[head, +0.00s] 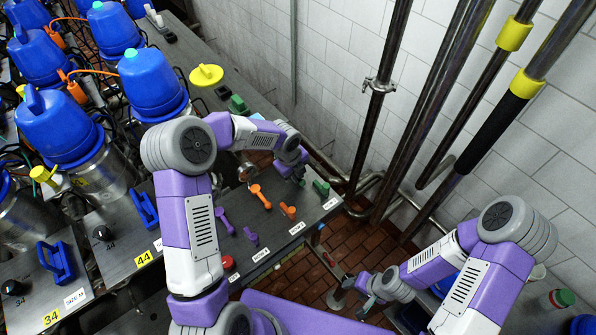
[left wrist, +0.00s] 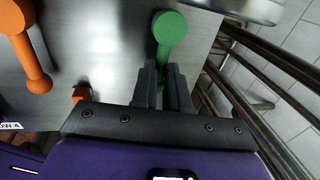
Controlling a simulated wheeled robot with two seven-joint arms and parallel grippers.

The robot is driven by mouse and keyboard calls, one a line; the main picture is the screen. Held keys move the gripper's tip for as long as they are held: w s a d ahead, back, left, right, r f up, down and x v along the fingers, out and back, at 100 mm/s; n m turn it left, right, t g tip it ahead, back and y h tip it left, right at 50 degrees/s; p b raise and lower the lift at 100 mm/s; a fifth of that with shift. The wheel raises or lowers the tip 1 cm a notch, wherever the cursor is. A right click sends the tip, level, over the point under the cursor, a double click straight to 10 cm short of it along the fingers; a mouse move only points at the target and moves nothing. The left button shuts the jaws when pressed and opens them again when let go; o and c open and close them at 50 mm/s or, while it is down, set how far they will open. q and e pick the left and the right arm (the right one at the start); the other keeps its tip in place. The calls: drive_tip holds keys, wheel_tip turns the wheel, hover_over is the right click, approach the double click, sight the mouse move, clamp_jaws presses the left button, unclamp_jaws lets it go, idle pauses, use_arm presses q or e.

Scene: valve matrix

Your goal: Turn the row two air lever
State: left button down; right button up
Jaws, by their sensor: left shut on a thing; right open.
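In the left wrist view a green lever (left wrist: 168,32) has a round head at the top and a stem running down to my fingers. My left gripper (left wrist: 164,74) is shut on the stem end of this lever. In the head view my left gripper (head: 294,172) is at the right part of the grey panel (head: 275,228), and it mostly hides the held lever. A smaller green lever (head: 321,187) shows just right of it. My right gripper (head: 357,293) is open and empty, low over the brick floor.
A large orange lever (head: 260,196), a small orange lever (head: 288,211) and two purple levers (head: 225,221) stand left of the held one. A red button (head: 228,263) is nearer. Blue-topped canisters (head: 153,80) fill the left; steel pipes (head: 384,90) rise at the right.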

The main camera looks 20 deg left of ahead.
use_arm(q)
drive_tip(key=shift+d, duration=0.2)
drive_tip(key=c, duration=1.1)
unclamp_jaws()
drive_tip(key=shift+s, duration=0.1)
drive_tip(key=shift+a+r, duration=0.1)
drive_tip(key=shift+a, duration=0.05)
drive_tip(key=shift+r, duration=0.35)
drive_tip(key=r, duration=0.4)
drive_tip(key=s+r, duration=0.1)
drive_tip(key=r, duration=0.1)
drive_tip(key=shift+s+a+r, duration=0.1)
drive_tip(key=shift+a+r, duration=0.2)
drive_tip(key=shift+a, duration=0.05)
